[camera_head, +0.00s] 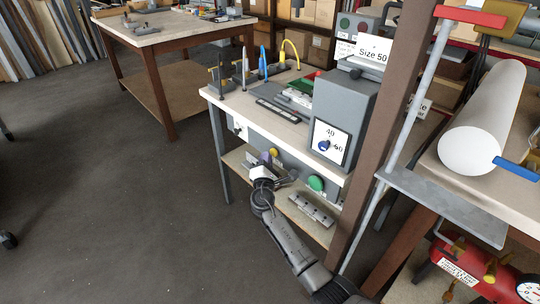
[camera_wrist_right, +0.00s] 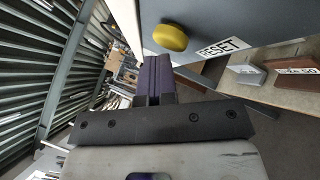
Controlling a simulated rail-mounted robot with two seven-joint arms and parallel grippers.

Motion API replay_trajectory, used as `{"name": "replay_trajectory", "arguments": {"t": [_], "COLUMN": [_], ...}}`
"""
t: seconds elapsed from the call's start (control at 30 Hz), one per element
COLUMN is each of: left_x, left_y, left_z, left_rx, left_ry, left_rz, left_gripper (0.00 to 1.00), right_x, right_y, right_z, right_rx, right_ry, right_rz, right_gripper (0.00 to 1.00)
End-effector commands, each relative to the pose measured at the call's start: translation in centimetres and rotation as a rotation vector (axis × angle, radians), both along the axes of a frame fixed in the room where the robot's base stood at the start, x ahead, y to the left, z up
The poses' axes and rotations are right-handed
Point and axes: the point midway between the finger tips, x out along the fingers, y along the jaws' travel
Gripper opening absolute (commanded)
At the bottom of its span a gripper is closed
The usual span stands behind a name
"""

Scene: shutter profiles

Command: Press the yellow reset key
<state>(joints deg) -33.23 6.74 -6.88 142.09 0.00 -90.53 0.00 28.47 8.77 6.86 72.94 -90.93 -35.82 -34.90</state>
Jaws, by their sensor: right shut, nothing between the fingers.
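The yellow reset key (camera_wrist_right: 171,38) is a round button on a grey panel, with a RESET label (camera_wrist_right: 222,46) beside it in the right wrist view. In the head view the key (camera_head: 274,152) shows small on the front of the bench's grey box. My right gripper (camera_wrist_right: 154,80) is shut and empty, its dark purple fingers together just below the key in the wrist picture. I cannot tell whether the fingertips touch it. In the head view the right gripper (camera_head: 266,160) is at the panel, left of a green button (camera_head: 316,183). My left gripper is not in view.
A grey machine (camera_head: 344,105) with a dial stands on the bench (camera_head: 228,104). A lower shelf (camera_head: 238,160) holds metal profile pieces (camera_head: 311,209). A brown post (camera_head: 385,135) stands close on the right. The floor on the left (camera_head: 95,200) is clear.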

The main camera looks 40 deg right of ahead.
Motion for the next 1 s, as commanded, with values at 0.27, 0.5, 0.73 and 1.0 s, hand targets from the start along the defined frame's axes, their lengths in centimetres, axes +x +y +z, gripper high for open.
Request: {"name": "replay_trajectory", "arguments": {"t": [0.27,0.5,0.73,1.0], "left_x": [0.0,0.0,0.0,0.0], "left_y": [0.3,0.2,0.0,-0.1], "left_z": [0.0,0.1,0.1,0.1], "left_rx": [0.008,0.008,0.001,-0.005], "left_ry": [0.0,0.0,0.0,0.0], "left_rz": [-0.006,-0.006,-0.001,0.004], "left_gripper": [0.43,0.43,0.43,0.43], "right_x": [-0.1,0.0,-0.1,0.0], "right_y": [0.0,1.1,2.0,2.0], "right_z": [0.0,0.1,0.1,0.1], "right_rx": [0.0,0.0,0.0,0.0], "right_ry": [-0.001,-0.001,-0.001,0.0], "right_rz": [-0.003,-0.002,-0.002,-0.001], "right_gripper": [0.0,0.0,0.0,0.0]}}
